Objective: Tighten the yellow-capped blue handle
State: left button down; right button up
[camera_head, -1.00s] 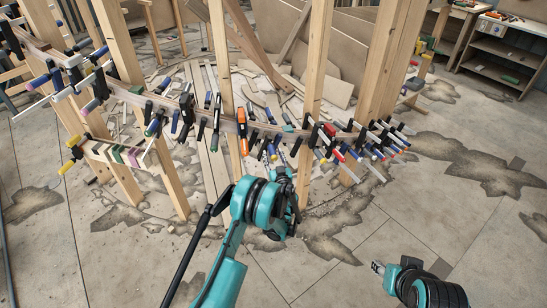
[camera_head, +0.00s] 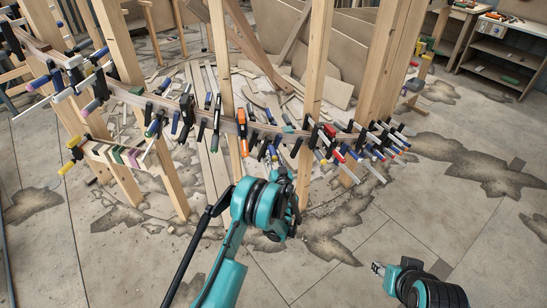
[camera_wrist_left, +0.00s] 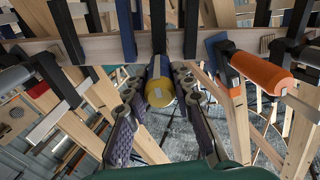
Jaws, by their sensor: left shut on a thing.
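The yellow-capped blue handle (camera_wrist_left: 159,90) points toward the camera in the left wrist view, its round yellow end in front and the blue grip behind. My left gripper (camera_wrist_left: 160,84) has its padded fingers on both sides of this handle and is shut on it. In the head view my left gripper (camera_head: 283,172) is below the wooden stringer, and the handle is hard to make out there. My right gripper (camera_head: 378,268) is low at the right, away from the clamps; its jaws are too small to read.
Many clamps line the curved wooden stringer (camera_wrist_left: 120,50), close on both sides of my left gripper. An orange-handled clamp (camera_wrist_left: 258,72) is just right of it. Upright posts (camera_head: 316,75) stand behind. The floor (camera_head: 330,275) in front is mostly clear.

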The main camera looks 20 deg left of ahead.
pick_arm(q)
jog(key=m, duration=0.4)
jog(key=shift+m, duration=0.3)
jog(key=m, duration=0.4)
jog(key=shift+m, duration=0.3)
jog(key=m, duration=0.3)
jog(key=shift+m, duration=0.3)
jog(key=m, duration=0.4)
jog(key=shift+m, duration=0.3)
jog(key=m, duration=1.2)
jog(key=shift+m, duration=0.3)
jog(key=shift+f+m, duration=0.1)
jog(key=shift+m, duration=1.7)
